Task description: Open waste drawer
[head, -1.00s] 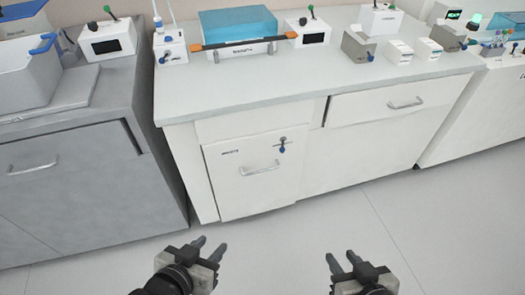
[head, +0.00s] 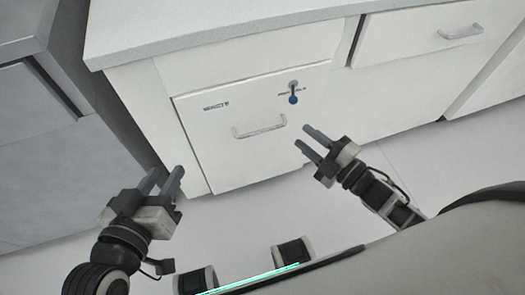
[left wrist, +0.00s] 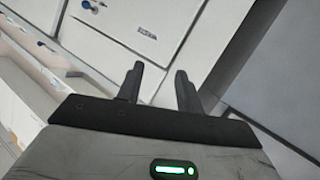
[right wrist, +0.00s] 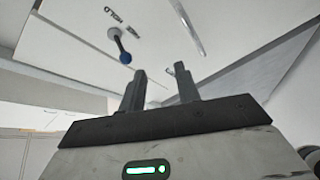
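The waste drawer (head: 240,165) is a white front with a small dark label and a grey bar handle (head: 259,130); it looks shut. A small lever with a blue knob (head: 293,97) sits at its upper right. The blue knob also shows in the right wrist view (right wrist: 125,58). My left gripper (head: 163,181) is open and empty, left of and below the drawer front. My right gripper (head: 308,139) is open and empty, to the right of the handle and below the blue knob, apart from both in the picture.
Another drawer with a bar handle (head: 461,32) is at the upper right. A grey cabinet (head: 60,150) stands to the left, past a narrow gap. The white counter top (head: 200,30) overhangs the drawer front. The pale floor (head: 235,215) before the drawer is clear.

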